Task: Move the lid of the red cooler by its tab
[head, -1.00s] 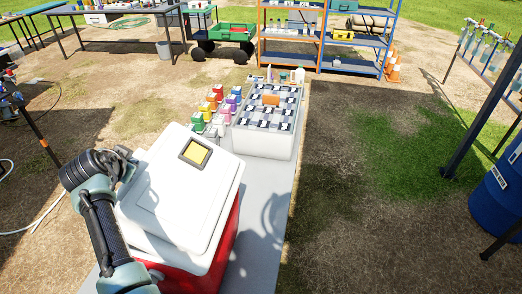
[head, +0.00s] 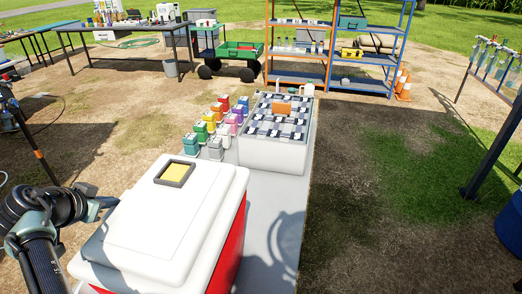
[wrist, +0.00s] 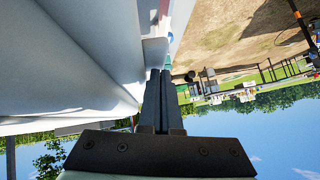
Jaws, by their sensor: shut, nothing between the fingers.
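The red cooler (head: 228,251) stands on the near end of a grey bench, at the bottom of the head view. Its white lid (head: 135,222) lies on top and carries a yellow label in a dark frame. I cannot tell whether the lid sits fully down. My gripper (wrist: 160,74) is shut and empty beside the white side of the cooler. A small pale block (wrist: 155,52), possibly the lid's tab, is just beyond the fingertips; I cannot tell whether they touch it. In the head view the fingers are hidden, and my arm is left of the lid.
A white box with a checkered top (head: 270,153) stands behind the cooler on the grey bench (head: 268,225). Several coloured small containers (head: 211,122) stand beside it. Shelves (head: 340,45) and a green cart (head: 240,50) are farther back. Open ground lies to the right.

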